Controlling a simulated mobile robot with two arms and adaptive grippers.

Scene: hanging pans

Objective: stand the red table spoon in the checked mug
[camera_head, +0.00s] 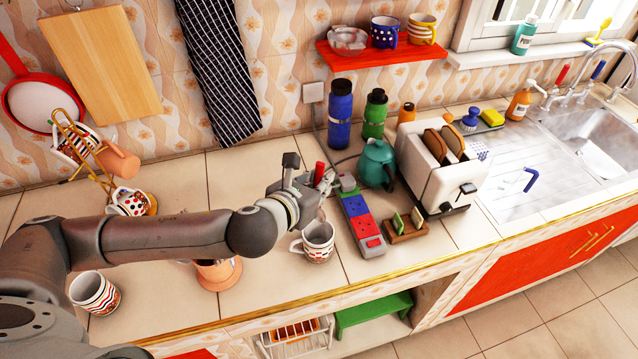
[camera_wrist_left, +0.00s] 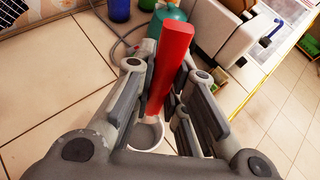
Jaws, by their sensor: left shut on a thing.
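The red table spoon shows as a thick red handle (camera_head: 320,172), upright in my left gripper (camera_head: 312,184). The handle (camera_wrist_left: 174,62) also stands between the gripper's fingers (camera_wrist_left: 160,95) in the left wrist view. A white mug with a red and dark pattern (camera_head: 318,243) stands on the counter just below the gripper; its pattern is too small to confirm as checks. Its pale rim and inside (camera_wrist_left: 146,134) show under the spoon in the left wrist view. The spoon's lower end lines up with the opening; I cannot tell whether it is inside. My right gripper is out of view.
A teal kettle (camera_head: 376,165) and a toaster (camera_head: 440,165) stand behind. Another patterned mug (camera_head: 95,292) is at the left. An orange-based item (camera_head: 218,274) is partly hidden by my arm.

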